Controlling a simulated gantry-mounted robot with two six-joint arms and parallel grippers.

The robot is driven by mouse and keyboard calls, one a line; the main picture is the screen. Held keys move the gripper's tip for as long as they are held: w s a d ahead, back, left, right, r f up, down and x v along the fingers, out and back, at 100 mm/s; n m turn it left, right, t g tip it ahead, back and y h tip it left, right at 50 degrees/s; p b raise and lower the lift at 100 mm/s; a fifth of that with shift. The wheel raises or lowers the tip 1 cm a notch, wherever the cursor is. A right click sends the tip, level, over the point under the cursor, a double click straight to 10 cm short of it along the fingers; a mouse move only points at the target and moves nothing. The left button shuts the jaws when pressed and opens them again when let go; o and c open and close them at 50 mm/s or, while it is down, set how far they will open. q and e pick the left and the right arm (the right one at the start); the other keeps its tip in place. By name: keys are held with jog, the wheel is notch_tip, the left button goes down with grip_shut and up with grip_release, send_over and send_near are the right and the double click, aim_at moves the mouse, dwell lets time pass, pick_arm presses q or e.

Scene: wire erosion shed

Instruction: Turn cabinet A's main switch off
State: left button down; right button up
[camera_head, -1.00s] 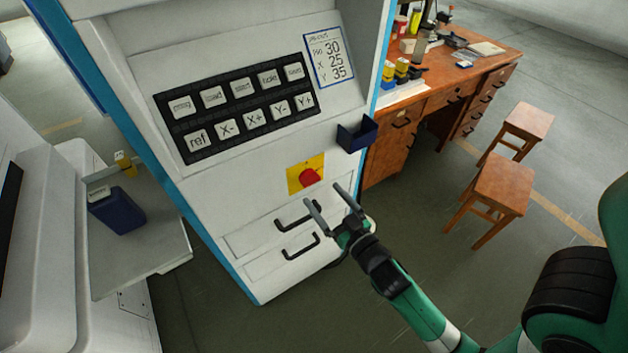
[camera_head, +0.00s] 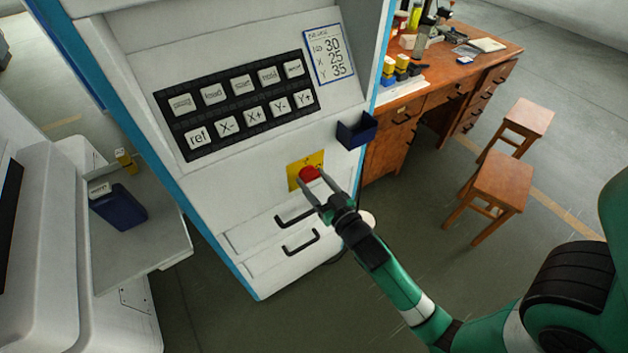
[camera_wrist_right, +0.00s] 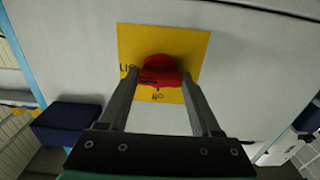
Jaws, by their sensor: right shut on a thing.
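The main switch is a red knob (camera_head: 309,173) on a yellow plate (camera_head: 294,182), low on the front of the white and blue cabinet (camera_head: 240,190). My right gripper (camera_head: 310,179) is at the knob, with one finger on each side of it. In the right wrist view my right gripper (camera_wrist_right: 160,88) is shut on the red knob (camera_wrist_right: 158,68). The yellow plate (camera_wrist_right: 190,42) there bears dark lettering, partly hidden by the knob and fingers. My left gripper is not in view.
A black keypad (camera_head: 240,105) and a number card (camera_head: 329,54) are above the switch. A blue bin (camera_head: 357,131) sticks out to its upper right. Drawer handles (camera_head: 300,243) are below. A wooden desk (camera_head: 440,75) and stools (camera_head: 500,180) stand to the right.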

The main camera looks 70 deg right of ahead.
jog(key=shift+c, duration=1.1)
jog(key=n+p, duration=0.1)
jog(key=n, duration=0.2)
jog(key=shift+r+n+p, duration=0.1)
jog(key=shift+n+p, duration=0.2)
jog(key=shift+n, duration=0.1)
jog(key=n+p, duration=0.1)
jog(key=n, duration=0.3)
jog(key=shift+n, duration=0.3)
jog(key=n+p, duration=0.1)
jog(key=n, duration=0.4)
jog(key=shift+n+p, duration=0.55)
jog(key=shift+n, duration=1.75)
